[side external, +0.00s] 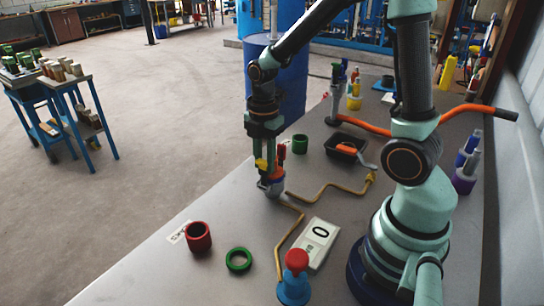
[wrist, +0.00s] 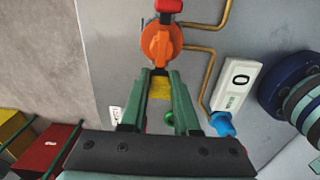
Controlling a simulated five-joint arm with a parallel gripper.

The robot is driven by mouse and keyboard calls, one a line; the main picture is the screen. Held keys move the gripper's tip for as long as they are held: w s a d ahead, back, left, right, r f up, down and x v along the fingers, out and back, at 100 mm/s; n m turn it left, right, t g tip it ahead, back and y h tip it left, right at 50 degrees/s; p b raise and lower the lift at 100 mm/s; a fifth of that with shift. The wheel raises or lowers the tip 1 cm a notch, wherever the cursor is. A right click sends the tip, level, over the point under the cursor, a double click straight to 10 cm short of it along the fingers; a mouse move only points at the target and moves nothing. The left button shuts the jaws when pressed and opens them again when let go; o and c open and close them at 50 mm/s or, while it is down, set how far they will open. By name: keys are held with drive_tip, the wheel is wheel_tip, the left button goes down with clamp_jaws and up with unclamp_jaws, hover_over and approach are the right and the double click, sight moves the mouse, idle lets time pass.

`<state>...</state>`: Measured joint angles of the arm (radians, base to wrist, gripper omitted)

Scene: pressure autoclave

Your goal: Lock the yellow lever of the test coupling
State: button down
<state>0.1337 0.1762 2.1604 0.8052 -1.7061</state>
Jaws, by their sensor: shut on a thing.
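The test coupling (side external: 271,184) stands on the table with an orange upper body and a grey lower part. In the wrist view its orange body (wrist: 160,42) is just beyond my fingertips. Its yellow lever (wrist: 160,88) shows between my fingers, and also in the side view (side external: 261,164). A red lever (wrist: 168,6) is on the far side of the body. My gripper (wrist: 159,76) points down at the coupling and is shut on the yellow lever. In the side view my gripper (side external: 266,150) partly hides the coupling's top, and the exact finger contact is hard to see.
Brass pipes (side external: 330,190) run from near the coupling. A white display (side external: 317,236) reads 0. A red cup (side external: 198,236), a green ring (side external: 239,260) and a blue fitting with red knob (side external: 295,275) stand in front. A black tray (side external: 346,148) lies behind.

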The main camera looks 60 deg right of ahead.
drive_tip(key=c, duration=0.6)
unclamp_jaws()
drive_tip(key=shift+d, duration=0.1)
drive_tip(key=shift+c, duration=0.2)
drive_tip(key=shift+r, duration=0.1)
wheel_tip(320, 180, up, 12)
drive_tip(key=s+a+r+m+t, duration=0.2)
drive_tip(key=s+a+m+t, duration=0.2)
drive_tip(key=m, duration=1.4)
drive_tip(key=shift+s+a+t, duration=0.4)
drive_tip(key=shift+s+t, duration=0.35)
drive_tip(key=shift+t, duration=0.05)
